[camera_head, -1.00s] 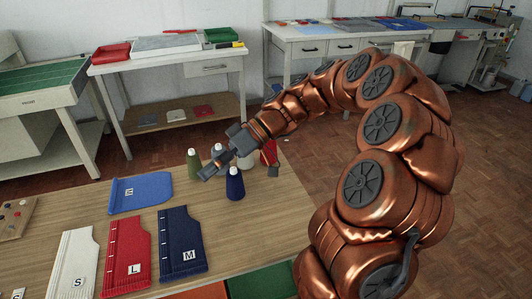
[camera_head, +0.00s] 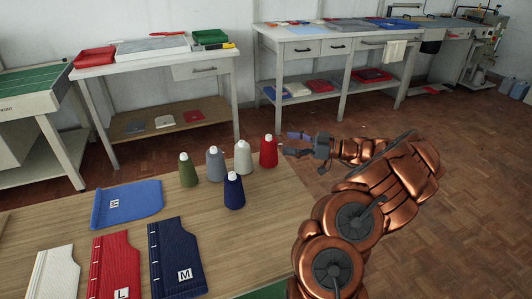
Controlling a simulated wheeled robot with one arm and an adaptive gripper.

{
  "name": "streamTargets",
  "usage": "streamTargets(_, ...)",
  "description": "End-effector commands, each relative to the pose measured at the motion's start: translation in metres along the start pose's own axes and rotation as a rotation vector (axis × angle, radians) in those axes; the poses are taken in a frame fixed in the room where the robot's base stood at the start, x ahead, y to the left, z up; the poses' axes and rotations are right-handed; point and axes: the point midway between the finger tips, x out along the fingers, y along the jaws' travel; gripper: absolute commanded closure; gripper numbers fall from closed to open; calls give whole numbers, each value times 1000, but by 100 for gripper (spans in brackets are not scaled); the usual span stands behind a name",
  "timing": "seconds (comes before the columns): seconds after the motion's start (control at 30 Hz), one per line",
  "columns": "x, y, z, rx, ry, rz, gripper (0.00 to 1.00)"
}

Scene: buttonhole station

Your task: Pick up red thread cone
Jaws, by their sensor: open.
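The red thread cone (camera_head: 268,152) stands upright on the wooden table near its right edge, at the right end of a back row of cones. My gripper (camera_head: 289,144) is just to the right of the red cone in the picture, with its fingers spread and pointing left towards it. The gripper is open and empty. Whether a fingertip touches the cone I cannot tell. The red cone is in plain view.
A white cone (camera_head: 243,158), a grey cone (camera_head: 215,165) and an olive cone (camera_head: 187,171) stand left of the red one. A navy cone (camera_head: 234,192) stands in front. Folded garment pieces lie on the table's left, including a blue one (camera_head: 127,204).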

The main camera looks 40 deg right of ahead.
Motion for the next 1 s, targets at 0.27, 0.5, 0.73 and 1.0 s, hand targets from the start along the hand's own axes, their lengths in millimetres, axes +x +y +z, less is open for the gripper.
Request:
streamTargets(0.27,22,0,-3,1,0,2,19)
streamTargets(0.5,51,-2,-6,3,-2,-1,19)
streamTargets(0.73,70,-2,-6,2,-1,-1,19)
streamTargets(1.0,72,-2,-5,1,-1,-1,23)
